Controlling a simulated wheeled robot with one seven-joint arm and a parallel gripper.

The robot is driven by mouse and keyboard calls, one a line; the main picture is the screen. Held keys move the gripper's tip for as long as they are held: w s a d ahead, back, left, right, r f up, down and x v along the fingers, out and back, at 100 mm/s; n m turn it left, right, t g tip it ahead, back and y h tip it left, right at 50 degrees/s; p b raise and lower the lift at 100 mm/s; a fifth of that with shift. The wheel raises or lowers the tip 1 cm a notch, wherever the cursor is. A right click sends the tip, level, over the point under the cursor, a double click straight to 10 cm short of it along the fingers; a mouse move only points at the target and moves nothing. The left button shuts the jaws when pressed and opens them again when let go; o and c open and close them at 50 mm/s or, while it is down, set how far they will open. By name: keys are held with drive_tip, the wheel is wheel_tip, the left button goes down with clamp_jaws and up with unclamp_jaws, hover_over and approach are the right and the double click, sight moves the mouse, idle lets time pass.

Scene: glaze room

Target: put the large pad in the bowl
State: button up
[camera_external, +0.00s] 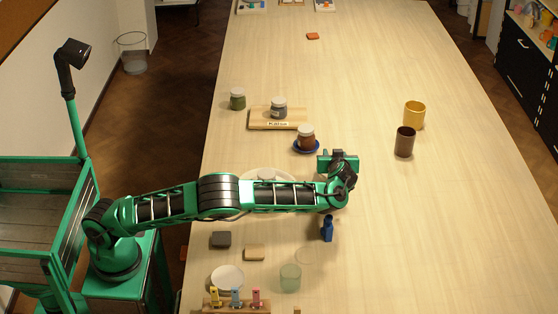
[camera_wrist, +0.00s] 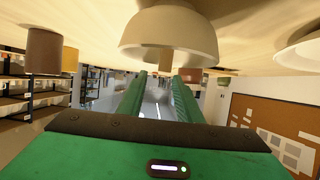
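Two small flat blocks that look like pads, one dark grey (camera_external: 221,239) and one tan (camera_external: 254,253), lie on the table's near left part. I cannot tell which is the large one. A white bowl (camera_external: 227,273) stands just in front of them. Another pale dish (camera_external: 250,175) is partly hidden behind my arm. My gripper (camera_wrist: 160,76) is raised over the table, right of that dish, its two green fingers apart. A cream bowl-like shape (camera_wrist: 168,35) with a tan stub shows beyond the fingertips in the upside-down wrist view; I see no grip on it.
A dark blue bottle-like item (camera_external: 327,230) stands below my gripper in the picture. A brown jar (camera_external: 306,137) on a blue saucer is just beyond it. Brown (camera_external: 405,143) and yellow (camera_external: 414,117) cups stand right. A clip rack (camera_external: 236,304) is at the near edge.

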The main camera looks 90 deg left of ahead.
idle(0.4)
wheel_tip(320, 180, up, 7)
idle(0.5)
